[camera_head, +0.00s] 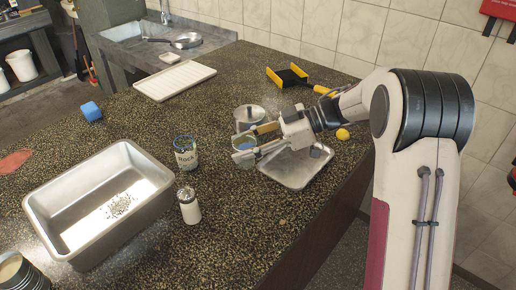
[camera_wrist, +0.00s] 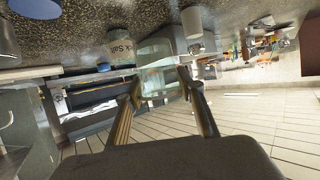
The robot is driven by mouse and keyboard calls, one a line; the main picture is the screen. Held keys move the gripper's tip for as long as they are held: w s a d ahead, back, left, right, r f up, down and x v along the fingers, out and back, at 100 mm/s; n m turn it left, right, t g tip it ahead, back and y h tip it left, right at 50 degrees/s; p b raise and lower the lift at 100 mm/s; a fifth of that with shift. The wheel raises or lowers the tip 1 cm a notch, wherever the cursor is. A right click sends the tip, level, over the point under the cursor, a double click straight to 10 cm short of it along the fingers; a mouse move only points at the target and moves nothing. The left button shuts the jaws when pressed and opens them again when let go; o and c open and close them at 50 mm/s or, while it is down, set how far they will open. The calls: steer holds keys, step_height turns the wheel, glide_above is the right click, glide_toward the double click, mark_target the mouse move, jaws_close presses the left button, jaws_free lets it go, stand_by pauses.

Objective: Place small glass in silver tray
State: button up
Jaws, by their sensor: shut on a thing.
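My gripper (camera_head: 251,144) is shut on a small clear glass (camera_head: 241,147). In the wrist view the glass (camera_wrist: 158,68) sits between my two fingertips (camera_wrist: 158,84). A shallow silver tray (camera_head: 290,181) lies on the dark counter, under and to the right of my gripper. My gripper and wrist cover part of the tray. The glass is to the left of the tray in the head view. I cannot tell how high it is above the counter.
A rock salt jar (camera_head: 186,155), a shaker (camera_head: 189,207) and a deep metal pan (camera_head: 150,190) stand to the left. A metal pot (camera_head: 248,113) is close behind my fingers. A white tray (camera_head: 174,81) and black-yellow dustpan (camera_head: 288,76) lie farther back.

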steer(key=w+d+m+t, duration=0.3)
steer(key=w+d, duration=0.2)
steer(key=d, duration=0.6)
steer(key=m+t+h, duration=0.1)
steer(key=t, duration=0.1)
glide_above(296, 161)
steer(key=shift+s+d+r+m, duration=0.1)
steer(key=shift+r+m, duration=0.2)
steer(key=shift+r, duration=0.05)
steer(key=shift+f, duration=0.1)
steer(key=shift+f, duration=3.05)
steer(key=shift+f, duration=0.1)
steer(key=shift+f, duration=1.75)
steer(key=shift+f, duration=0.1)
